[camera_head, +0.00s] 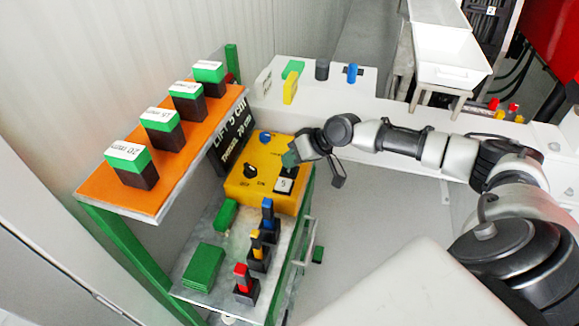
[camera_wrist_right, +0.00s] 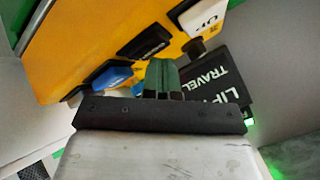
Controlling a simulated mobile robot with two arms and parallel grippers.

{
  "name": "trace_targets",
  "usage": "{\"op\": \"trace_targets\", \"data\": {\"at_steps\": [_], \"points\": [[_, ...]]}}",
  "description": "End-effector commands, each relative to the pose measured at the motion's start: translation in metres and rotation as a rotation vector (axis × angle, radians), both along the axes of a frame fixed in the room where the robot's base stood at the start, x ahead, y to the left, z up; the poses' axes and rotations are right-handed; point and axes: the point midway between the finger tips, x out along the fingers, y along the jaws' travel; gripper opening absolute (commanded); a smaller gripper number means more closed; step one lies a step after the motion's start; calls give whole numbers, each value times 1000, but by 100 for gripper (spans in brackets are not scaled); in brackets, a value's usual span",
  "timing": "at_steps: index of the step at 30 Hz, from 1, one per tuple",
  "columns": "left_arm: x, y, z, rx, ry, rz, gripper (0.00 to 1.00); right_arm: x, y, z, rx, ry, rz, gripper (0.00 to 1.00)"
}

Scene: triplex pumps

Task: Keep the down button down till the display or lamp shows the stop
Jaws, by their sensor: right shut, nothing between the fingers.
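The yellow control box (camera_head: 240,186) stands at the end of the green-framed stand. In the head view its top carries a black knob (camera_head: 250,171), a blue round part (camera_head: 265,137) and a white square marked 5 (camera_head: 284,185). My right gripper (camera_head: 290,159) is shut and empty at the box's far right edge. In the right wrist view its green fingertips (camera_wrist_right: 163,72) are together over the box face, between a blue part (camera_wrist_right: 112,77) and a dark knob (camera_wrist_right: 193,47). A white piece marked UP (camera_wrist_right: 203,15) shows above. I cannot tell which button is down or whether the fingertips touch one. My left gripper is not in view.
A black sign reading LIFT 5 cm, TRAVEL 20 cm (camera_head: 228,140) stands beside the box. An orange shelf (camera_head: 148,200) holds several green-topped black blocks. Below are red, yellow and blue-topped pieces and a green stack (camera_head: 203,268). Open floor lies to the right.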

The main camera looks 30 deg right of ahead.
Motion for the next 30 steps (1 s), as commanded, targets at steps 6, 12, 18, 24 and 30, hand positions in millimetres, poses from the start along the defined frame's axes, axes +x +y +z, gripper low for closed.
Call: {"op": "trace_targets", "data": {"at_steps": [6,12,18,24,30], "points": [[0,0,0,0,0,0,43,0,0,-1,-1,2,1,0],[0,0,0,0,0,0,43,0,0,-1,-1,2,0,0],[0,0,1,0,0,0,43,0,0,0,-1,2,1,0],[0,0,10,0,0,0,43,0,0,9,-1,2,1,0],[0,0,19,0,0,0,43,0,0,19,0,2,0,0]]}}
